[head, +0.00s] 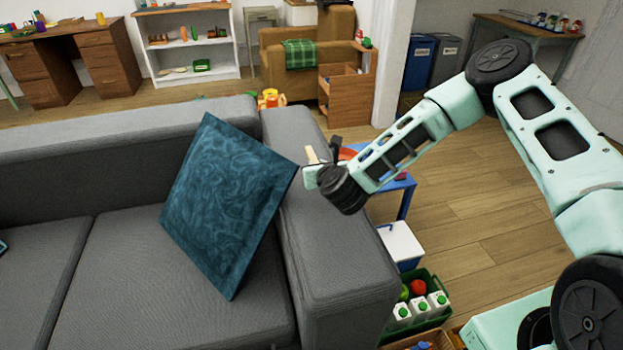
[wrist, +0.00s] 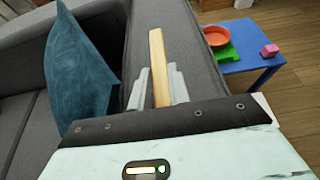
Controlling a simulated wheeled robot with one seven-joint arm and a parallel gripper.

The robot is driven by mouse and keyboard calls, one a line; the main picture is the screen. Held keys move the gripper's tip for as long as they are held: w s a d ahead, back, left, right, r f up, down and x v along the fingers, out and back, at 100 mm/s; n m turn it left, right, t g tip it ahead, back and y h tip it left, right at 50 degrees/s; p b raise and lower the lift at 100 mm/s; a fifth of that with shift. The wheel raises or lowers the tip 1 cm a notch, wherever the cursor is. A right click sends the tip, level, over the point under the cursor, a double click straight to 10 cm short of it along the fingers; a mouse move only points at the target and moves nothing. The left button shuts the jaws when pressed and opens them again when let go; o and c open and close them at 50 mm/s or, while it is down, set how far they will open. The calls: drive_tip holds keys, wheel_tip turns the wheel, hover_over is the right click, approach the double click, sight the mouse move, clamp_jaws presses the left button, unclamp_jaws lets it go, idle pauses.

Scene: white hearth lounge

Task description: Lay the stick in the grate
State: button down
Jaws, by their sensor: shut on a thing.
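My gripper (wrist: 159,88) is shut on a pale wooden stick (wrist: 156,55), which stands out lengthwise beyond the fingers in the wrist view. In the head view my gripper (head: 322,160) is above the sofa's right armrest, and the light end of the stick (head: 311,153) shows beside the dark fingers. The stick's lower part is hidden between the fingers. I see no grate in either view.
A grey sofa (head: 335,245) with a teal cushion (head: 228,205) fills the left. A blue table (wrist: 253,64) holds an orange bowl (wrist: 216,36). A green crate of cartons (head: 429,282) stands beside the armrest. Wooden floor (head: 475,215) is open to the right.

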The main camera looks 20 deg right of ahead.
sight(318, 196)
drive_tip(key=shift+f, duration=4)
drive_tip(key=shift+f, duration=0.1)
drive_tip(key=c, duration=1.3)
unclamp_jaws()
